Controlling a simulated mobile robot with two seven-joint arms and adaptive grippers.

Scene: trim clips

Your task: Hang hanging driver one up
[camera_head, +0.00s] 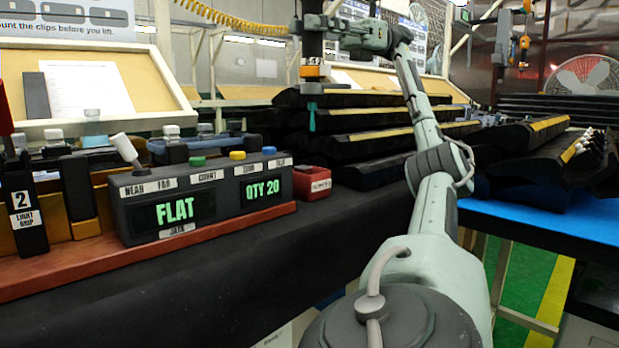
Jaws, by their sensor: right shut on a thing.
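A driver (312,72) hangs upright and point down near the top centre, with a black body, an orange band and a teal tip. My right arm reaches up from the bottom right and bends left at the top. My right gripper (311,22) is shut on the driver's upper part. The driver's tip is in front of the dark stacked trim pieces; I cannot tell its exact height above them. The driver's top end is cut off by the picture's edge. My left gripper is not in view.
A control box (190,203) reading "FLAT" and "QTY 20" stands on the black bench (200,290), beside a small red box (312,182). Dark trim pieces (380,122) are stacked behind. Another orange tool (524,42) hangs at the top right. A blue-topped table (560,217) stands right.

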